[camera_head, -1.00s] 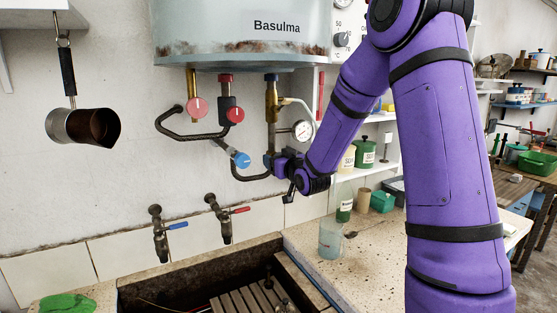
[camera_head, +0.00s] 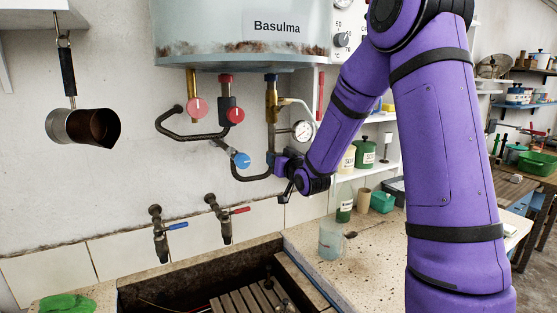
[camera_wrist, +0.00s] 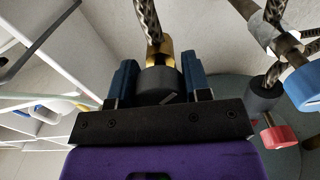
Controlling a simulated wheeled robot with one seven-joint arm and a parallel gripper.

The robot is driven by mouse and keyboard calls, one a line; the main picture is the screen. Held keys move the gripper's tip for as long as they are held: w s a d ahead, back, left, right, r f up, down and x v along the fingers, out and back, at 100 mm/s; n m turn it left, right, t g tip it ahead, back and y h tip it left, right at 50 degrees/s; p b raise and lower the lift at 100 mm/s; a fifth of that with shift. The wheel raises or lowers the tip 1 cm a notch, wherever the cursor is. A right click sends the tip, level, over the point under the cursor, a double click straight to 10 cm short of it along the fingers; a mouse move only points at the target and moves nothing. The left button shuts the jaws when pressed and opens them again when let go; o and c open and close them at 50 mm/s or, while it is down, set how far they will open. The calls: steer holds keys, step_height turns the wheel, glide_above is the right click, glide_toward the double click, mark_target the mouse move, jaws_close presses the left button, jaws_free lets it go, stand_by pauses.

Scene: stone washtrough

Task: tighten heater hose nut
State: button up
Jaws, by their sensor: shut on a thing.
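The heater hose nut (camera_wrist: 158,84) is a dark round nut with a pale line on its face, in the middle of the wrist view. A brass fitting (camera_wrist: 157,52) and a braided hose (camera_wrist: 149,20) show just beyond it. My gripper (camera_wrist: 160,78) has one blue finger on each side of the nut and is shut on it. In the head view my gripper (camera_head: 279,164) is at the pipe under the right side of the heater (camera_head: 240,40), and it hides the nut there.
A brass valve with a red knob (camera_head: 196,107), a blue knob (camera_head: 241,160) and a pressure gauge (camera_head: 302,130) are close by. Two taps (camera_head: 160,235) stick out below, over the stone trough (camera_head: 180,285). A glass jar (camera_head: 331,238) stands on the ledge.

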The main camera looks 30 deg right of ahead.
steer(key=m, duration=1.2)
steer(key=shift+a+m, duration=0.1)
steer(key=shift+m, duration=0.2)
steer(key=m, duration=0.6)
steer(key=shift+r+m, duration=0.2)
steer(key=shift+m, duration=0.1)
steer(key=m, duration=0.3)
steer(key=shift+w+r+m, duration=0.1)
steer(key=shift+m, duration=1.5)
steer(key=o, duration=0.8)
steer(key=shift+r, duration=0.1)
steer(key=shift+o, duration=0.7)
